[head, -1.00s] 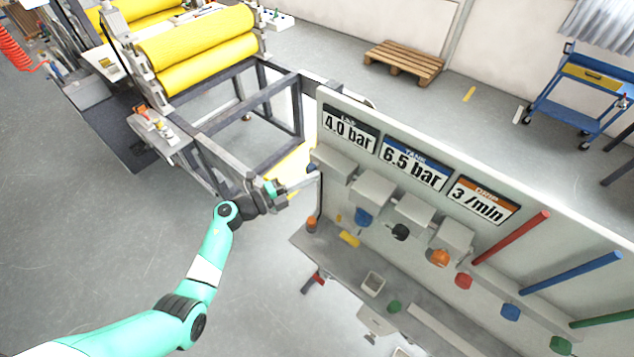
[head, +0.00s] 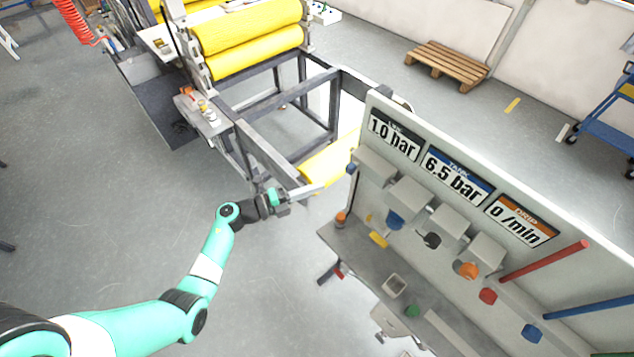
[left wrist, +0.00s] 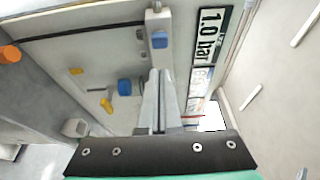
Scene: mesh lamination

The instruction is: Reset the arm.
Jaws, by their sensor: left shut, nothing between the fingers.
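My left gripper (head: 322,186) is shut and empty in the head view, its long pale fingers pointing at the near left end of the white control panel (head: 375,110). A gap lies between its tips and the panel. In the left wrist view the closed fingers (left wrist: 159,76) point at a blue knob (left wrist: 159,40) on a pale fitting. That blue knob shows in the head view (head: 351,168) at the panel's left edge. The displays read 1.0 bar (head: 393,136), 6.5 bar (head: 456,177) and 0 /min (head: 520,220). My right gripper is not in view.
The machine frame with yellow rollers (head: 250,45) stands behind the gripper at upper left. A grey shelf (head: 375,265) juts below the panel. A wooden pallet (head: 447,65) and blue cart (head: 608,130) are farther back. Grey floor is open left of my arm.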

